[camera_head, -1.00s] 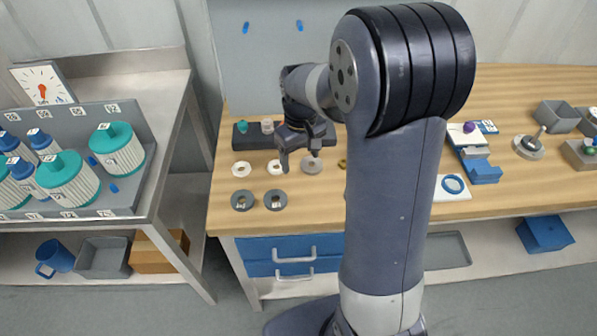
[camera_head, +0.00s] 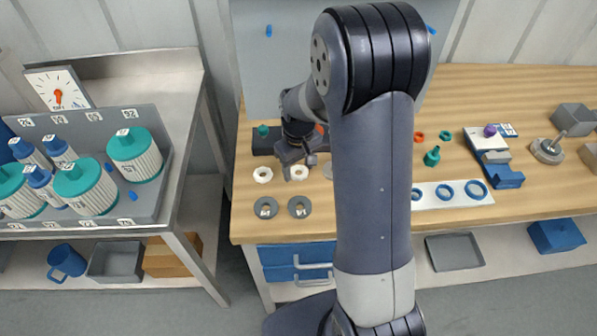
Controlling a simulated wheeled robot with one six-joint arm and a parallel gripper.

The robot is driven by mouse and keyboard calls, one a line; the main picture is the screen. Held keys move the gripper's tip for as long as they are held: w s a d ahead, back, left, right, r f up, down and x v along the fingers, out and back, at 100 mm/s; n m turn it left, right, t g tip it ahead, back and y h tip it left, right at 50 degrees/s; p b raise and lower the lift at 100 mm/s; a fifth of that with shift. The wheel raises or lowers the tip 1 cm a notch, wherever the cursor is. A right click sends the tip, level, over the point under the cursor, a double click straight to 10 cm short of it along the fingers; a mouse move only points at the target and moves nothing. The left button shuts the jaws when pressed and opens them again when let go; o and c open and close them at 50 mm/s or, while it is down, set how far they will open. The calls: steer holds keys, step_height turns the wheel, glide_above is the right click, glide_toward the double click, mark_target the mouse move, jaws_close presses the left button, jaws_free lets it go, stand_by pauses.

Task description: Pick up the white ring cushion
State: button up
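Two white rings lie on the wooden bench in the head view: a left white ring (camera_head: 263,174) and a right white ring (camera_head: 299,173). Which one is the cushion I cannot tell from their looks. My gripper (camera_head: 300,169) points down over the right white ring. Its fingers are apart, one at the ring's left and one behind its right side. Nothing shows held between them. The exact height of the fingertips above the bench is hard to tell.
A grey disc (camera_head: 328,171) is partly hidden by my arm. Two dark grey rings (camera_head: 266,208) lie in front. A dark block (camera_head: 262,143) with a green knob stands behind. Blue rings (camera_head: 445,192) lie on a white strip to the right. Bare wood lies between them.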

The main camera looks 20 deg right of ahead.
steer(key=c, duration=0.7)
steer(key=shift+s+r+p, duration=0.1)
steer(key=shift+r+p, duration=1.4)
steer(key=shift+r, duration=5.5)
